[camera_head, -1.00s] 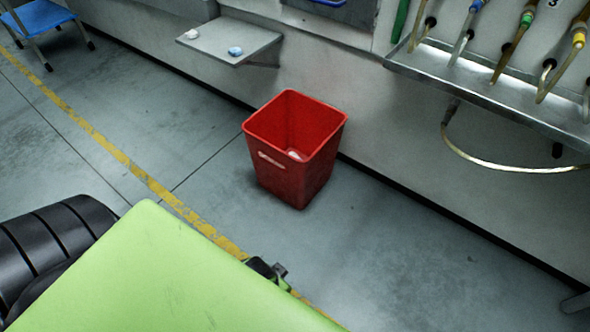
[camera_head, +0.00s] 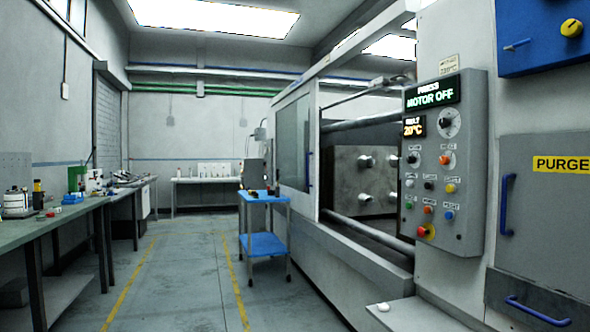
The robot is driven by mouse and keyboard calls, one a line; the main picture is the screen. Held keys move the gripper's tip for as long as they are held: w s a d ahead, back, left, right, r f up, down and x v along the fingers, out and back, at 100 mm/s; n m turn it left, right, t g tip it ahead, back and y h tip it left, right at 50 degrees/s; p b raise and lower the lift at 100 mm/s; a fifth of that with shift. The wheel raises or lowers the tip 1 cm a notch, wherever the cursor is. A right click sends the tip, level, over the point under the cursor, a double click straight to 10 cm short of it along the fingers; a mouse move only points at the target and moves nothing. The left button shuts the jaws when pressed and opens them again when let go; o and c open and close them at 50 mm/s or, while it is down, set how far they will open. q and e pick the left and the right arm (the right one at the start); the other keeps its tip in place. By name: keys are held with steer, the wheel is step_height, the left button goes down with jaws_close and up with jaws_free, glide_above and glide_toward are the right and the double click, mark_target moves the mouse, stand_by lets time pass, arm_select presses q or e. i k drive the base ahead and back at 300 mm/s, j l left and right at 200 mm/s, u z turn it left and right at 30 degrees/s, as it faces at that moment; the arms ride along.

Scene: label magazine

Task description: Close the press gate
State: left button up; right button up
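The press gate (camera_head: 292,143) is a grey sliding panel with a window, at the far end of the press on the right. A blue vertical handle (camera_head: 310,170) is at its near edge. The opening beside it is uncovered, and a metal platen (camera_head: 362,180) with round pegs and horizontal tie bars shows inside. The control panel (camera_head: 445,165) reads "MOTOR OFF" and "20°C". Neither of my grippers shows in the head view.
A blue two-shelf cart (camera_head: 263,243) stands in front of the gate, close to the press. A long workbench (camera_head: 60,222) with small items runs along the left. The floor aisle (camera_head: 180,280) between yellow lines is clear. A small grey shelf (camera_head: 425,316) juts out at the lower right.

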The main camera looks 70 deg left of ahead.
mark_target(305, 204)
steer(key=u, duration=2.25)
